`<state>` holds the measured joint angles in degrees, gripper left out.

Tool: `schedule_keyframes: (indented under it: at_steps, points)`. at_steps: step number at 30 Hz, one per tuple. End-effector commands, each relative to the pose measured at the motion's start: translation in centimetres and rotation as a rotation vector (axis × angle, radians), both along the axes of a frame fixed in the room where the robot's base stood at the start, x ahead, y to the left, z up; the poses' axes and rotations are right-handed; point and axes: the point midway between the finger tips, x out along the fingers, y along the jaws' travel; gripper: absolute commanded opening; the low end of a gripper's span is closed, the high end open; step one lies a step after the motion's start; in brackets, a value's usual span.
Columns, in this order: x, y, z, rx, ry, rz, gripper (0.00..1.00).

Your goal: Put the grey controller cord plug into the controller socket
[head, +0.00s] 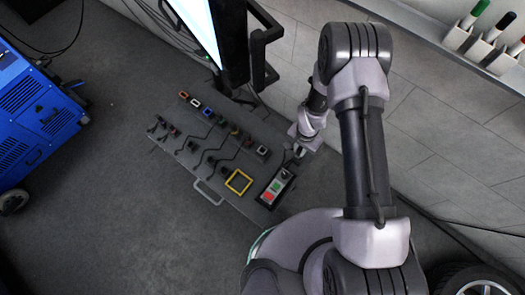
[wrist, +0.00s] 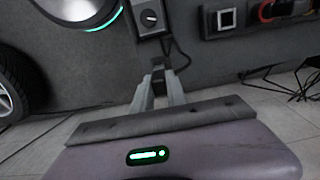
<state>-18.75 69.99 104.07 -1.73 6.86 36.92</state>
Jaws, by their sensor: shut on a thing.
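The controller (head: 275,188), a dark box with a green and a red button and a round knob, lies at the right end of the panel in the head view. The wrist view shows its knob end (wrist: 150,18) just beyond my fingertips. My gripper (head: 297,153) is at that end; in the wrist view its fingers (wrist: 158,84) are shut on a small dark grey piece, which I take as the grey controller cord plug (wrist: 158,76). A dark cord bends beside it. The controller socket cannot be made out, and I cannot tell whether the plug touches it.
The grey panel (head: 172,148) carries several coloured sockets, plugs with cords and a yellow frame (head: 238,181). A monitor (head: 222,40) on a dark stand rises behind it. A blue machine (head: 35,110) stands at the left. Floor in front of the panel is clear.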

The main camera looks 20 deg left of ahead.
Motion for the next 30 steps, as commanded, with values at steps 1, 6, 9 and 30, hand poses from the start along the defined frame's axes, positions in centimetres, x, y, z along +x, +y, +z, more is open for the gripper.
schedule_keyframes:
  at_steps: [1, 6, 9, 30]
  points:
    - [-0.4, 0.1, 0.1, 0.0, 0.001, 0.001, 0.0]
    - [-1.8, 0.7, 0.1, 0.0, 0.001, 0.0, 0.0]
    - [-2.5, 0.9, 0.1, 0.0, 0.001, -0.001, 0.0]
    - [-5.8, 2.1, 0.0, 0.0, 0.0, -0.002, 0.0]
